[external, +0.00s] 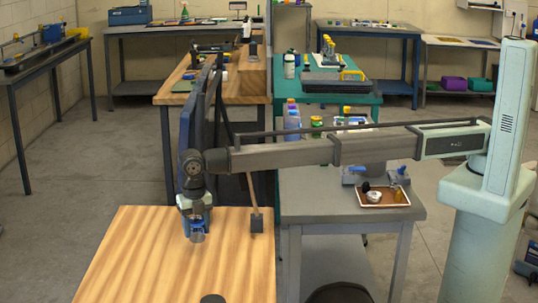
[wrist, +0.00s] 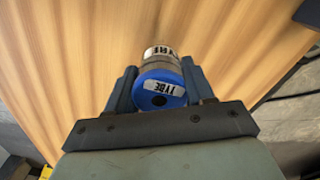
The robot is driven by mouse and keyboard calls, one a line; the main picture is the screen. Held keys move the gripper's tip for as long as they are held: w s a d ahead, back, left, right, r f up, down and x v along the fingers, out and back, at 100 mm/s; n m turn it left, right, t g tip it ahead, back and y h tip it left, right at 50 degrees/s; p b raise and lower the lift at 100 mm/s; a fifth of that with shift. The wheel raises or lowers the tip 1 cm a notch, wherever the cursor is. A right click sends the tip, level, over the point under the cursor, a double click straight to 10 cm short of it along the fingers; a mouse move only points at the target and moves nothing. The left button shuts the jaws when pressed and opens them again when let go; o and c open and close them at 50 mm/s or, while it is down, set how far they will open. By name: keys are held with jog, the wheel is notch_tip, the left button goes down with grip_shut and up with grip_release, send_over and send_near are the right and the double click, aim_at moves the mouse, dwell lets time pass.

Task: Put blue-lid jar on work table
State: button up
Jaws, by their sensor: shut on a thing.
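The blue-lid jar (wrist: 160,88) shows in the wrist view with a blue lid, a white label on the lid and another on its side. My gripper (wrist: 160,92) is shut on it, one finger on each side. In the external view my gripper (external: 196,222) is low over the wooden work table (external: 135,260), and the jar (external: 197,237) shows below the fingers. I cannot tell whether the jar's base touches the wood. The wood grain fills the background behind the jar in the wrist view.
A dark round object (external: 213,299) is at the table's front edge. A dark block with a wooden handle (external: 256,222) stands at its right back corner. A grey table (external: 330,200) with a brown tray (external: 382,196) is to the right. Most of the wooden top is clear.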

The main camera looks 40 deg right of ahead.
aim_at(197, 236)
jog(key=shift+f, duration=1.7)
jog(key=shift+f, duration=0.1)
jog(key=o, duration=1)
notch_tip(197, 236, up, 12)
jog(key=shift+r, duration=0.1)
jog(key=shift+o, duration=0.2)
